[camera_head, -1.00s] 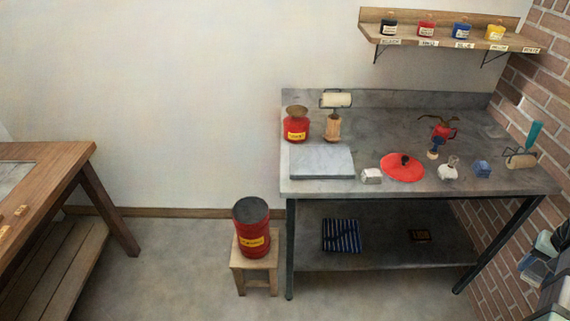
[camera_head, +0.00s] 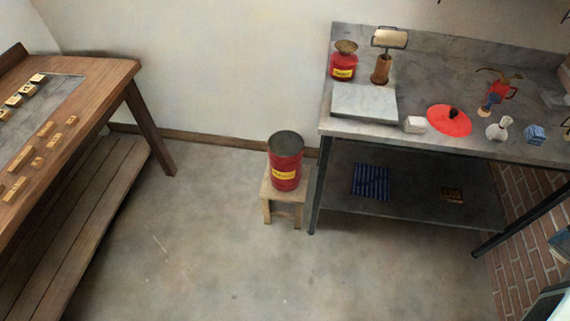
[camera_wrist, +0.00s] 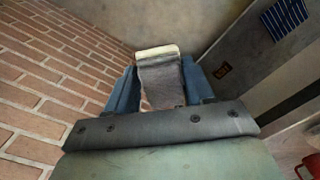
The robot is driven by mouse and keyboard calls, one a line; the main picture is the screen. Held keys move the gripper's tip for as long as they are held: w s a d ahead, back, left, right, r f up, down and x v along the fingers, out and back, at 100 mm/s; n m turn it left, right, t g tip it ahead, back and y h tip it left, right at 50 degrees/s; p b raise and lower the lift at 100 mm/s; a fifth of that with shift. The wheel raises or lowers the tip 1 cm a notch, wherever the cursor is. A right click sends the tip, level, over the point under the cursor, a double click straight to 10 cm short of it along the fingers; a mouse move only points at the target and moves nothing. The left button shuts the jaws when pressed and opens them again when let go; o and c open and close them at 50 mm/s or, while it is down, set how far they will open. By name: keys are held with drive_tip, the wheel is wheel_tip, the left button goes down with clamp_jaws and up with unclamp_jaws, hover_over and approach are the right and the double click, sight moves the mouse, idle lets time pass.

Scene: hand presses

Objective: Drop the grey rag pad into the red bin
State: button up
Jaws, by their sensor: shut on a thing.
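In the wrist view, my gripper (camera_wrist: 161,84) is shut on the grey rag pad (camera_wrist: 162,84). The pad is a limp grey strip with a pale upper edge, held between two blue fingers. Bricks and floor show behind it. In the head view, the red bin (camera_head: 286,170) is a red drum with a yellow label and a dark round top. It stands upright on a small wooden stool (camera_head: 284,202), left of the grey bench. I cannot tell whether its dark top is an opening or a cover. My gripper is far from the bin.
The grey bench (camera_head: 420,97) holds a smaller red can (camera_head: 343,66), a stone slab (camera_head: 365,102), a red disc with a dark knob (camera_head: 449,121) and a blue cube (camera_head: 535,133). A wooden table (camera_head: 95,85) stands left. The floor (camera_head: 190,250) between is clear.

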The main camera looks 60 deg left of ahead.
drive_tip(key=s+a+f, duration=0.3)
drive_tip(key=a, duration=0.8)
drive_tip(key=s+a+f+m, duration=0.1)
drive_tip(key=s+a+f, duration=0.1)
drive_tip(key=a, duration=0.9)
drive_tip(key=s+a+f, duration=0.3)
drive_tip(key=a, duration=0.8)
drive_tip(key=s+a+f+m, duration=0.1)
drive_tip(key=s+a+f, duration=0.3)
drive_tip(key=s+a, duration=0.9)
drive_tip(key=s+a+f+m, duration=0.1)
drive_tip(key=s+a+f, duration=0.3)
drive_tip(key=s+a, duration=0.95)
drive_tip(key=w+a+f+n, duration=0.2)
drive_tip(key=w+a, duration=0.4)
drive_tip(key=a, duration=0.6)
drive_tip(key=w+a+f+n, duration=0.1)
drive_tip(key=w+a+f, duration=0.35)
drive_tip(key=a, duration=0.85)
drive_tip(key=shift+w+d+f, duration=0.15)
drive_tip(key=shift+w+f, duration=0.1)
drive_tip(key=shift+f, duration=0.7)
drive_tip(key=shift+w+d+f, duration=0.1)
drive_tip(key=shift+w+f, duration=0.15)
drive_tip(key=shift+f, duration=0.7)
drive_tip(key=o, duration=1)
